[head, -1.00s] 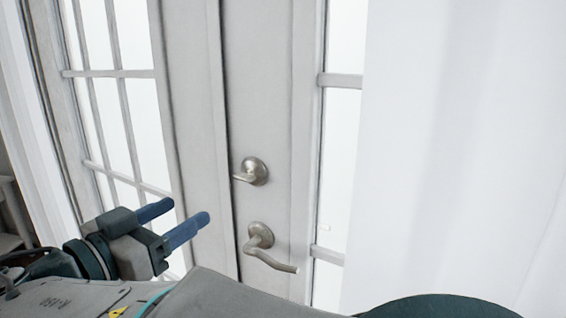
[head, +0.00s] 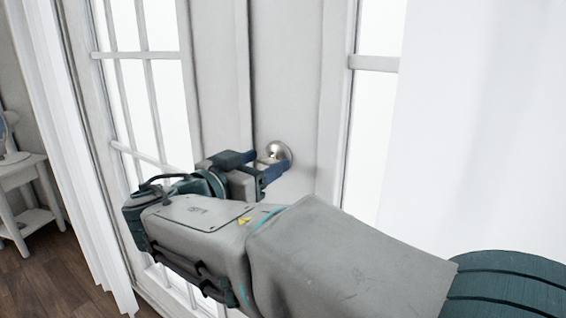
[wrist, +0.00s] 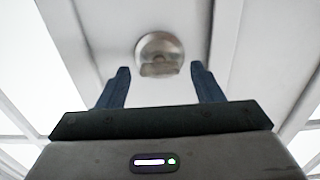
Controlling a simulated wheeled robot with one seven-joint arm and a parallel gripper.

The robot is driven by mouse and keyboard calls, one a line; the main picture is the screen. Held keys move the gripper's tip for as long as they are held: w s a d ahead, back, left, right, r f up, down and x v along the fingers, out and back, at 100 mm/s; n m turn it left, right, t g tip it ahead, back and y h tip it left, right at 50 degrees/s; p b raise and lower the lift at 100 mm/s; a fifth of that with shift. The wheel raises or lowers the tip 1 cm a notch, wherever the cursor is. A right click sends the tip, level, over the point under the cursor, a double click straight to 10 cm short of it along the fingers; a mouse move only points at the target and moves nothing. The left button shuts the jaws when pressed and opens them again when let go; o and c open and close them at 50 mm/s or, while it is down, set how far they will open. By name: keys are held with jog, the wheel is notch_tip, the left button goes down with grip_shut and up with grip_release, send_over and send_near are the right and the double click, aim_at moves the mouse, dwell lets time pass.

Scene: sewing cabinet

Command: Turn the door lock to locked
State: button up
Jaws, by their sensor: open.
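The door lock is a round, silvery plate with a small thumb-turn (head: 277,151) on the pale door (head: 285,100). In the head view my gripper (head: 270,163) is at the lock, its two blue fingers apart, and it partly hides the turn. In the wrist view the lock (wrist: 159,55) shows beyond and between the open fingertips (wrist: 160,70). The turn piece looks roughly crosswise there, at the plate's lower part. I cannot tell whether either finger touches it. The lever handle below the lock is hidden behind my arm.
Glazed door panels (head: 140,90) flank the lock's door strip. A white curtain (head: 480,120) hangs at the right and another (head: 75,150) at the left. A small white table (head: 22,170) stands at the far left on a wooden floor (head: 50,275).

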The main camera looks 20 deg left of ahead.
jog(key=shift+w+d, duration=0.1)
jog(key=shift+w, duration=0.15)
jog(key=c, duration=1)
